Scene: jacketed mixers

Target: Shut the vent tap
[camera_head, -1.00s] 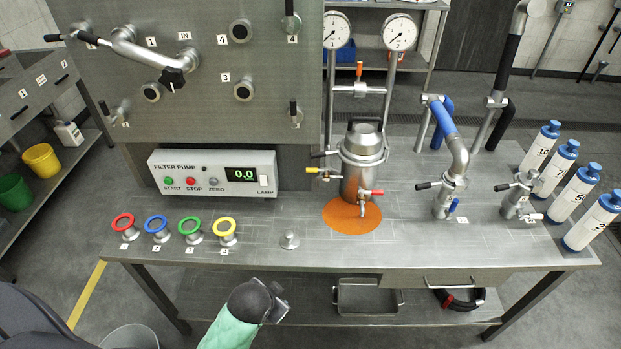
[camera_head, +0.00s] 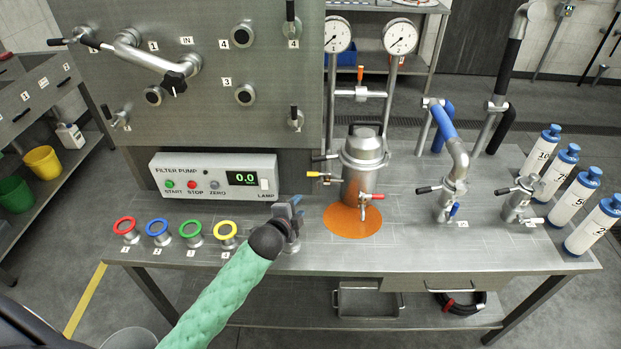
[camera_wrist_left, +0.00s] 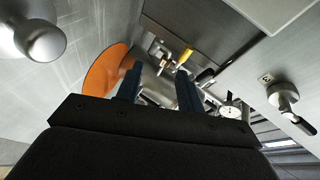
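A steel jacketed vessel (camera_head: 360,170) stands on an orange disc (camera_head: 352,222) on the bench. It carries a yellow-handled tap (camera_head: 318,175) on its left and a red-handled tap (camera_head: 370,197) low in front. An orange-handled valve (camera_head: 361,73) sits on the pipe between two gauges. No label shows which one is the vent tap. My left gripper (camera_head: 297,207) is over the front of the bench, left of the disc and apart from the vessel. In the left wrist view its fingers (camera_wrist_left: 158,85) are parted and empty, with the yellow handle (camera_wrist_left: 184,57) beyond them. My right gripper is not in view.
A filter pump box (camera_head: 215,174) and four coloured-ring knobs, such as the yellow one (camera_head: 227,236), are left of my gripper. A steel stud (camera_wrist_left: 40,40) is close by. Blue-handled piping (camera_head: 455,155) and white bottles (camera_head: 595,225) stand to the right.

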